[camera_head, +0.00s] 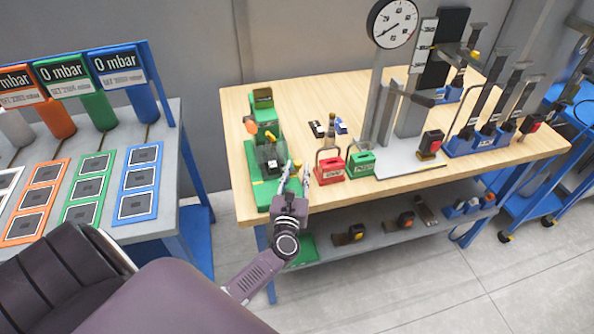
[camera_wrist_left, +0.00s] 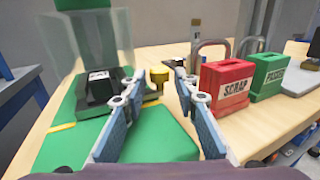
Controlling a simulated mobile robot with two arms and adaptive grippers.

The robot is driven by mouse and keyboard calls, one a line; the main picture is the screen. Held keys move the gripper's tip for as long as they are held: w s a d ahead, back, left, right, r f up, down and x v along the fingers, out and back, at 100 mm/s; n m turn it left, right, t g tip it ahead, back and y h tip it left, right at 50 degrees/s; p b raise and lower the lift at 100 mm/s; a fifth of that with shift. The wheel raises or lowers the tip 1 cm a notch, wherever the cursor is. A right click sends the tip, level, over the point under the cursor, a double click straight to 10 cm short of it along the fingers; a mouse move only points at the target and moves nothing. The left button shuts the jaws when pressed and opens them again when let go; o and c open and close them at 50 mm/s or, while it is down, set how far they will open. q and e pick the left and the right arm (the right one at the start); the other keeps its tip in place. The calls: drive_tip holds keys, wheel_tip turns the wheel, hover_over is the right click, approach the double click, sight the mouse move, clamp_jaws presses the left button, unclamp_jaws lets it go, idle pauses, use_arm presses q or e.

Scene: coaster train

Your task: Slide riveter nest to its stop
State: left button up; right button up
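The green riveter (camera_head: 266,140) stands at the left end of the wooden bench. Its nest (camera_wrist_left: 99,88), a dark block with a black and white part on it, sits on the green base under a clear guard (camera_wrist_left: 95,40). A yellow knob (camera_wrist_left: 159,76) stands at the nest's right side. My left gripper (camera_head: 294,178) is over the front of the green base (camera_wrist_left: 160,140). In the left wrist view its fingers (camera_wrist_left: 155,90) are apart with nothing between them, and the knob lies beyond them. My right gripper is not in view.
A red scrap box (camera_head: 330,166) and a green box (camera_head: 360,162) stand right of the riveter. A dial gauge stand (camera_head: 392,22) and several lever clamps (camera_head: 488,130) fill the bench's right side. Left is a table with pressure displays (camera_head: 60,70).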

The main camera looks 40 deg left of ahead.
use_arm(q)
drive_tip(key=shift+c, duration=0.5)
drive_tip(key=c, duration=0.5)
clamp_jaws()
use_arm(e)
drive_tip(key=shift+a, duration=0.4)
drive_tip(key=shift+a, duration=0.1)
